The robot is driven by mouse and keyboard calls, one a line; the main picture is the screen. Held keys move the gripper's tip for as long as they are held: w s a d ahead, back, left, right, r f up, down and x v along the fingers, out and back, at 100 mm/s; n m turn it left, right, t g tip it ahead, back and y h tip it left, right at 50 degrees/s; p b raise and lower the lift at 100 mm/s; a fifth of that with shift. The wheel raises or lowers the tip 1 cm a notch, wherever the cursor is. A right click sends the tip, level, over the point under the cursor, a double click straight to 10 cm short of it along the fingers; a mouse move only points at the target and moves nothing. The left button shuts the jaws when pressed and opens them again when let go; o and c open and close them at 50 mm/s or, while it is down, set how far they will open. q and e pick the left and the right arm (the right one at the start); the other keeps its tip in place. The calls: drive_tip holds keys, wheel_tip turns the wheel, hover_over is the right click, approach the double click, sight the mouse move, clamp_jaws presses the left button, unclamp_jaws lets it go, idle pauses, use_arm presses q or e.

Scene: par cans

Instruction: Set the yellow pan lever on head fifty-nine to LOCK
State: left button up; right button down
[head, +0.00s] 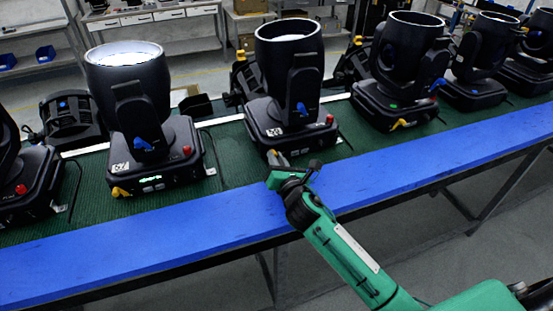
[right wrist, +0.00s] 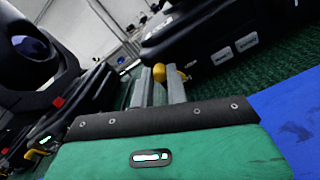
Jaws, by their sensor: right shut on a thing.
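The head (head: 290,80) at the middle of the row is a black par can in a yoke on a black base. Its yellow pan lever (head: 271,153) shows at the base's front left corner. My right gripper (head: 277,160) is at this lever, reaching over the blue strip. In the right wrist view, the yellow lever (right wrist: 170,73) sits between the tips of my two grey fingers (right wrist: 159,82), which are shut on it. The lever's LOCK marking and the number on the head are not readable. My left gripper is not in view.
Similar heads stand left (head: 128,85) and right (head: 402,60) on the green mat (head: 232,165), with yellow, red and blue levers. The blue front strip (head: 130,232) is clear apart from my right arm over it. Shelves stand behind.

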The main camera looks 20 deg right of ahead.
drive_tip(key=shift+d+r+m+p, duration=0.2)
drive_tip(key=shift+d+m+p, duration=0.1)
drive_tip(key=shift+m, duration=0.8)
drive_tip(key=m, duration=0.1)
drive_tip(key=d+m, duration=0.1)
drive_tip(key=m, duration=0.1)
drive_tip(key=shift+p, duration=0.3)
drive_tip(key=m, duration=0.2)
drive_tip(key=d+m, duration=0.1)
drive_tip(key=shift+m, duration=0.4)
drive_tip(key=shift+d+f+m, duration=0.1)
drive_tip(key=shift+d+m, duration=0.1)
drive_tip(key=shift+m, duration=0.5)
drive_tip(key=shift+d+f+m, duration=0.1)
drive_tip(key=shift+d+m, duration=0.05)
drive_tip(key=shift+m, duration=0.55)
drive_tip(key=c, duration=1.4)
unclamp_jaws()
